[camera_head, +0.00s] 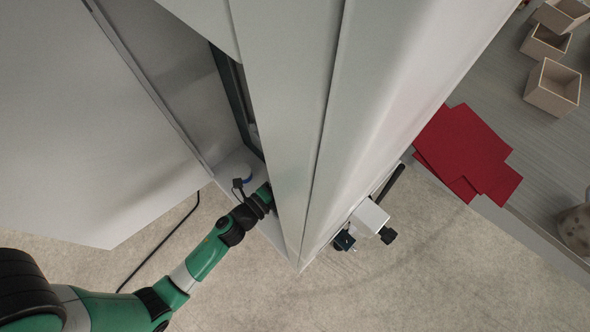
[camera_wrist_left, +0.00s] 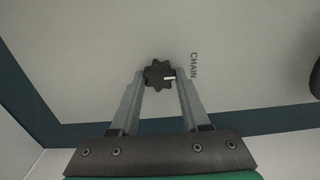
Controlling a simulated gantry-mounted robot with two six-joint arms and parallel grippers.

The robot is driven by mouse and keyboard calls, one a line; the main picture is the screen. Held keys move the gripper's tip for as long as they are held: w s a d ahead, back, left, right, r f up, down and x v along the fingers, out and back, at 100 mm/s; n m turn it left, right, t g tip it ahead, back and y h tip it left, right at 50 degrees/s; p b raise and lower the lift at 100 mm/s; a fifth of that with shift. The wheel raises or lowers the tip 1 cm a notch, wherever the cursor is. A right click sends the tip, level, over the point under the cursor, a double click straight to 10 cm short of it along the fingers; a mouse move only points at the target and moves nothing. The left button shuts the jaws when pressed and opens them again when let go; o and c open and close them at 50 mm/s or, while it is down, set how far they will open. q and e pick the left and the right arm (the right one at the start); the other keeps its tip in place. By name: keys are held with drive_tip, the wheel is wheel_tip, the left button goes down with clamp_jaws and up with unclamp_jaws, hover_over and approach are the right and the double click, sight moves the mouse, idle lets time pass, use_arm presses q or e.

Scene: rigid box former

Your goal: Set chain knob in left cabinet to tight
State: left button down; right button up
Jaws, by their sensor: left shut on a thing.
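The chain knob (camera_wrist_left: 157,74) shows in the left wrist view as a dark, lobed knob with a white pointer mark that points right. The printed word CHAIN (camera_wrist_left: 194,65) is beside it on the pale panel. My left gripper (camera_wrist_left: 160,80) is shut on the knob, with one finger on each side. In the head view my left arm reaches into the left cabinet (camera_head: 150,70), and its gripper is hidden behind the cabinet's edge. The knob is hidden there too. My right gripper is not in view.
The open cabinet door (camera_head: 80,120) stands at the left. A dark rounded object (camera_wrist_left: 315,80) is at the right edge of the wrist view. Red sheets (camera_head: 465,150) and wooden boxes (camera_head: 552,87) lie on a grey table at the right. A white fixture (camera_head: 369,217) juts from the machine.

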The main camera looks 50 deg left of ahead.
use_arm(q)
drive_tip(key=shift+c, duration=1.9)
unclamp_jaws()
drive_tip(key=s, duration=1.1)
drive_tip(key=shift+s+d+p, duration=0.3)
drive_tip(key=shift+d+p, duration=0.05)
drive_tip(key=shift+p, duration=0.05)
